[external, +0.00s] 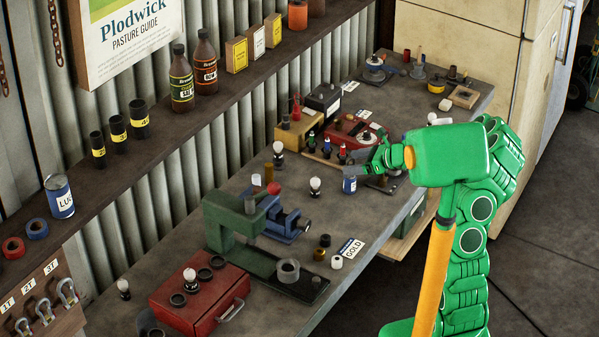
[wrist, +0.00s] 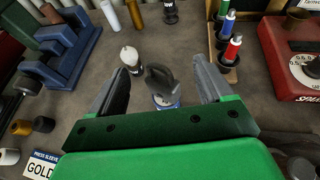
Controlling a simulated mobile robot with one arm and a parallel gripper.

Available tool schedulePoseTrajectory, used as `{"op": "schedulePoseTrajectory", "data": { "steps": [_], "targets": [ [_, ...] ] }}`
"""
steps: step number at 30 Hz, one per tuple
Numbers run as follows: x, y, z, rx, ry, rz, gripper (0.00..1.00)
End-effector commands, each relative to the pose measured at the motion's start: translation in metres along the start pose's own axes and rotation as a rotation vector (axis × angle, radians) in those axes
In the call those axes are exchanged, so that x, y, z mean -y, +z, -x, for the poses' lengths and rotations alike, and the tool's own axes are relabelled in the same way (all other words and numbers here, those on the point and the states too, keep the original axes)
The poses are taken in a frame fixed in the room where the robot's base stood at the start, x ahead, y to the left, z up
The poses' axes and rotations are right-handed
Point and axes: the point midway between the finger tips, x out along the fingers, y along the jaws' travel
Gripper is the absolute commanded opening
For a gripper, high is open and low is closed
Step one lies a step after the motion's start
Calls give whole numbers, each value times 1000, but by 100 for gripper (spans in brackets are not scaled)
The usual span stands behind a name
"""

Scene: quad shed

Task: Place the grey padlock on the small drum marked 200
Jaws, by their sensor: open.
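My gripper (external: 364,172) is open above the middle of the bench. In the wrist view its two fingers (wrist: 160,66) stand apart on either side of a dark grey piece, which looks like the padlock (wrist: 160,76). Gaps show between it and both fingers. Below it shows the blue and white top of the small drum (wrist: 165,101); the padlock appears to rest on it. In the external view the blue drum (external: 350,186) with a white label stands on the bench under my gripper. Its number is too small to read, and the padlock is largely hidden there by the fingers.
A white bulb (external: 315,187) stands just left of the drum. A rack of coloured bottles (external: 327,150) and a red box (external: 352,133) are close behind. A blue vise (external: 287,222) and green press (external: 232,225) stand left. Bare bench lies in front of the bulb.

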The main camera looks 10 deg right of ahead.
Motion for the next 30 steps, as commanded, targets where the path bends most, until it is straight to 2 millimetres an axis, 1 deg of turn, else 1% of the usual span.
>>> {"op": "schedulePoseTrajectory", "data": {
  "steps": [1, 18, 24, 30],
  "targets": [
    [1, 0, 7, 0, -2, -1, 80],
    [1, 0, 72, 1, -3, 0, 80],
    [0, 0, 87, 2, -1, 0, 80],
    [0, 0, 93, 2, 1, 0, 80]
  ]
}}
